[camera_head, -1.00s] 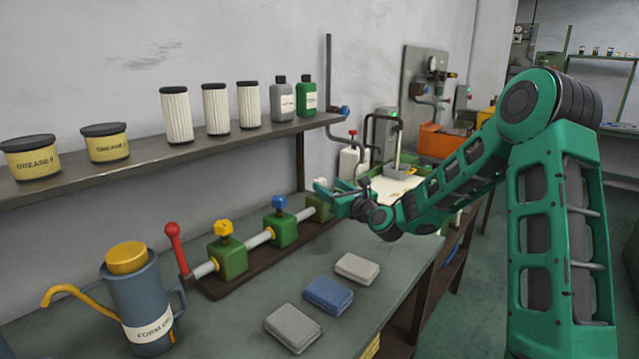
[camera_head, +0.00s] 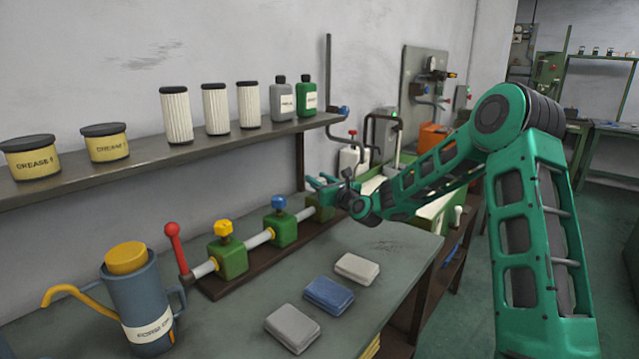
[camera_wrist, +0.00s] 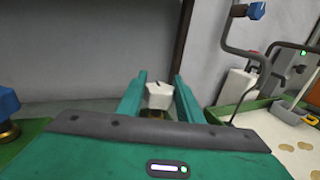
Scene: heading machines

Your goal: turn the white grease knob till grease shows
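The white grease knob (camera_wrist: 159,95) stands upright between the two green fingers of my gripper (camera_wrist: 160,90) in the wrist view, with a dark mark on its top and a brass-coloured collar below. The fingers are on either side of it, very close. I cannot tell whether they press on it. In the head view my gripper (camera_head: 318,184) is over the far block (camera_head: 319,212) of the grease manifold and hides the white knob. A blue knob (camera_head: 279,202) and a yellow knob (camera_head: 223,228) sit on the nearer green blocks. I see no grease.
A red lever (camera_head: 172,235) stands at the manifold's near end. A blue oil can (camera_head: 138,296) is at the front left. Grey and blue folded cloths (camera_head: 329,295) lie on the bench. The shelf (camera_head: 190,150) holds tubs, filters and bottles above. A bent pipe (camera_wrist: 232,45) rises at right.

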